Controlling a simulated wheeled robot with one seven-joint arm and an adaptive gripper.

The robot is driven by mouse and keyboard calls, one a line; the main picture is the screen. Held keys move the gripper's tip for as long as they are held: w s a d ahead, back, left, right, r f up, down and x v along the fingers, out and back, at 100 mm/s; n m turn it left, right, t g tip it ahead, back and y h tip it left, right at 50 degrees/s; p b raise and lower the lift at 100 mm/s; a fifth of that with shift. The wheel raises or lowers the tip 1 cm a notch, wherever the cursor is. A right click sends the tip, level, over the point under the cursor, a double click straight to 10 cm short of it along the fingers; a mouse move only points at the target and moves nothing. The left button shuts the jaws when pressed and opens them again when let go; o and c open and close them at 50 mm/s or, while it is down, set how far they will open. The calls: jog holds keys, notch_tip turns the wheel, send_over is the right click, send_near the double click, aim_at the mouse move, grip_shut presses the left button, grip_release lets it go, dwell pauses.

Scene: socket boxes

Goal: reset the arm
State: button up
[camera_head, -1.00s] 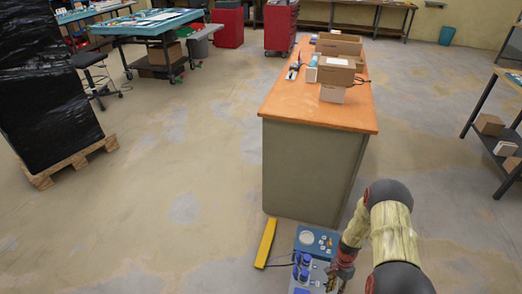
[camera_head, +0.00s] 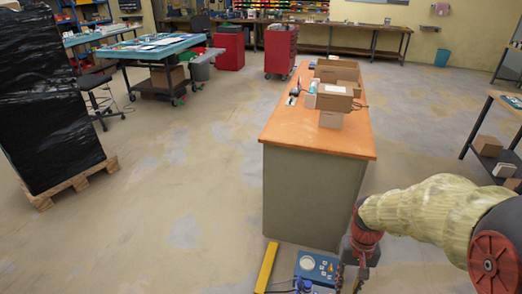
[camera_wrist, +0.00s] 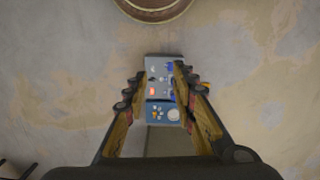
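My gripper (camera_head: 352,276) points down at the bottom of the head view, beside a blue panel with knobs and a round white disc (camera_head: 318,268). In the wrist view my gripper (camera_wrist: 160,75) has its two fingers spread well apart with nothing held between them. The blue and grey panel (camera_wrist: 158,112) shows beyond the gap between the fingers, with a red spot on its grey part. My arm comes in from the right edge of the head view.
An orange-topped workbench (camera_head: 290,135) with cardboard boxes (camera_head: 335,100) stands ahead. A yellow bar (camera_head: 266,268) lies left of the panel. A dark shelf (camera_head: 487,160) stands at the right and a wrapped pallet (camera_head: 50,100) at the left. Floor between pallet and workbench is clear.

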jog(key=s+a+r+t+p, duration=0.1)
jog(key=s+a+r+t, duration=0.1)
jog(key=r, duration=0.6)
jog(key=s+a+r+n+t+p, duration=0.1)
jog(key=s+r+t, duration=0.1)
jog(key=s+r, duration=0.3)
jog(key=s+a+r+n+t+p, duration=0.1)
jog(key=s+a+r+t, duration=0.1)
jog(key=r, duration=0.9)
jog(key=shift+s+a+t, duration=0.3)
jog(key=shift+s+t, duration=0.2)
jog(key=shift+s, duration=0.15)
